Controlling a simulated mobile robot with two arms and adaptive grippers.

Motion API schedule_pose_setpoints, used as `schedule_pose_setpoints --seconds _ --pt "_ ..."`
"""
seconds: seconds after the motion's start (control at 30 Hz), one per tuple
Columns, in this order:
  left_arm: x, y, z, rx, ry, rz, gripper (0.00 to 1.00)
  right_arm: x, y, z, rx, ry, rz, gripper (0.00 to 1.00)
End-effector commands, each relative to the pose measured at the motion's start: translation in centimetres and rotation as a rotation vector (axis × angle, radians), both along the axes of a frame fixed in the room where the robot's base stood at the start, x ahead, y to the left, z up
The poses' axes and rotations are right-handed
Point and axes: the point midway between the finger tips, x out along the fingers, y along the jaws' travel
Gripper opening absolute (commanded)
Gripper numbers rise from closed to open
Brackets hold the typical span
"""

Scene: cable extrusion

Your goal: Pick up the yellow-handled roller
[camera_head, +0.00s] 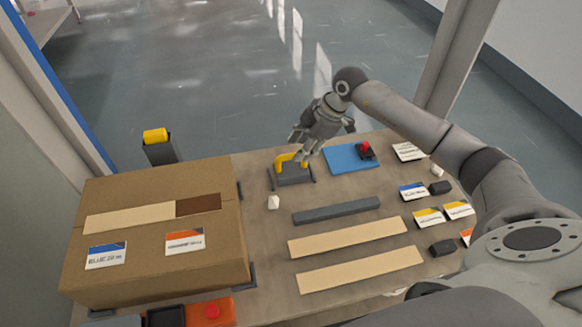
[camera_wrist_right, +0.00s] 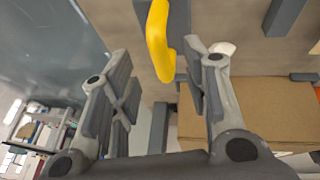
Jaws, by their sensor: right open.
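The yellow-handled roller (camera_head: 293,175) stands on the worktable, right of the cardboard box. It has a dark grey body and a yellow handle (camera_head: 284,159) on top. My left gripper is not in view.
A large cardboard box (camera_head: 140,270) fills the left of the table (camera_head: 265,235). A blue mat (camera_head: 345,159) with a red-knobbed device (camera_head: 366,150) lies right of the roller. A grey bar (camera_head: 337,210) and tan strips (camera_head: 348,237) lie in front. A yellow-topped post (camera_head: 160,150) stands behind the box.

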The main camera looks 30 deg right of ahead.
Motion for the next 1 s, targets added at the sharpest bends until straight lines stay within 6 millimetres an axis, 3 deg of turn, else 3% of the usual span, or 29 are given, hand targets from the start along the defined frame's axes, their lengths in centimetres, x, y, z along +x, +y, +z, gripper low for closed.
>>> schedule_pose_setpoints --seconds 0.27,0.47,0.7,1.0 --pt "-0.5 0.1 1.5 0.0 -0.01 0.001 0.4 0.4 0.8 -1.8 0.001 0.001 0.001 0.43" --pt "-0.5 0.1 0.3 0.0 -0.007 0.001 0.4 1.3 1.9 -4.5 0.001 0.001 0.001 0.43" --pt "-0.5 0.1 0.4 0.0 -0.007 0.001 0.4 1.4 1.9 -4.7 -0.001 -0.001 0.0 0.43" --pt "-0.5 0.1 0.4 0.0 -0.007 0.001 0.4 1.3 1.9 -4.7 -0.001 0.0 0.001 0.06"
